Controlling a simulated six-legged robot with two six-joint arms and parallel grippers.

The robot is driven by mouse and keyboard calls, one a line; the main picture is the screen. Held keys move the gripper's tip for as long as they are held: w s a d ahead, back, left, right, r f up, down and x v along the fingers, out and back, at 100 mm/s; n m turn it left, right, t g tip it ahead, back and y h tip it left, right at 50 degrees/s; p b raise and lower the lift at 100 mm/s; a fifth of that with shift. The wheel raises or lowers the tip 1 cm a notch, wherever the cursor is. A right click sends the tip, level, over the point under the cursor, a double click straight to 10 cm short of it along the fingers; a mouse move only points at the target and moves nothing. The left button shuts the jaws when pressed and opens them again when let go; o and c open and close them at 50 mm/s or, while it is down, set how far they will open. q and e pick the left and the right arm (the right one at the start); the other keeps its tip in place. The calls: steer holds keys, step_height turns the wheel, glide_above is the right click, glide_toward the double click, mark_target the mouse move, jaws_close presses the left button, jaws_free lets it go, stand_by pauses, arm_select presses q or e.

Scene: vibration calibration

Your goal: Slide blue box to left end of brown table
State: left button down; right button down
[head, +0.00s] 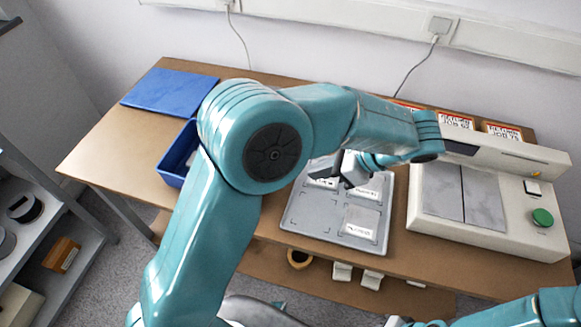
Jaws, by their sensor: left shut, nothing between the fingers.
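The brown table (115,150) runs across the view, with its left end at the left. The blue box (172,173) is an open bin on the table's left part. My left arm covers much of it, so its right side and most of its inside are hidden. My left gripper (350,175) is shut and empty above the grey tray (302,214), well to the right of the blue box and apart from it. Part of my right arm shows at the bottom right, but its gripper is not in view.
A flat blue panel (168,93) lies at the table's back left. A cream machine (480,226) with a green button (542,217) stands at the right. Orange-and-white labelled items (455,121) stand behind it. The table's front left corner is bare. A grey shelf (40,238) stands at far left.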

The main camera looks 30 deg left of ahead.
arm_select(q)
steer(key=x, duration=1)
steer(key=shift+s+a, duration=0.1)
steer(key=shift+s, duration=0.2)
steer(key=shift+a+r, duration=0.1)
steer(key=shift+a, duration=1.05)
steer(key=shift+s+a, duration=0.3)
steer(key=shift+a, duration=0.3)
steer(key=shift+w, duration=0.1)
steer(key=s+a, duration=0.2)
steer(key=a, duration=0.9)
steer(key=s+a, duration=0.3)
steer(key=a, duration=0.8)
steer(key=s+a+b, duration=0.1)
steer(key=s+a, duration=0.2)
steer(key=a, duration=0.8)
steer(key=shift+a, duration=0.2)
